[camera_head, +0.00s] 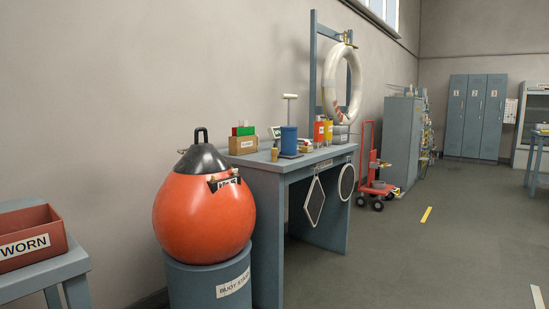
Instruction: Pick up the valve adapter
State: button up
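I cannot pick out the valve adapter with certainty. A small brown-orange piece (275,154) stands near the left front corner of the blue-grey workbench (262,165), but its kind is too small to tell. Other small items on the bench lie close together and partly hide one another. My gripper is not in view.
An orange buoy (203,220) sits on a round stand (210,286) before the bench. A red "WORN" bin (30,238) rests on a table at left. A blue cylinder (289,140) is on the bench. A red hand truck (371,170) stands beyond.

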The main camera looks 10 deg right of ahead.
aim_at(273, 150)
jog(key=i+j, duration=0.1)
jog(key=i, duration=0.4)
jog(key=i+j+z, duration=0.15)
jog(key=i, duration=0.4)
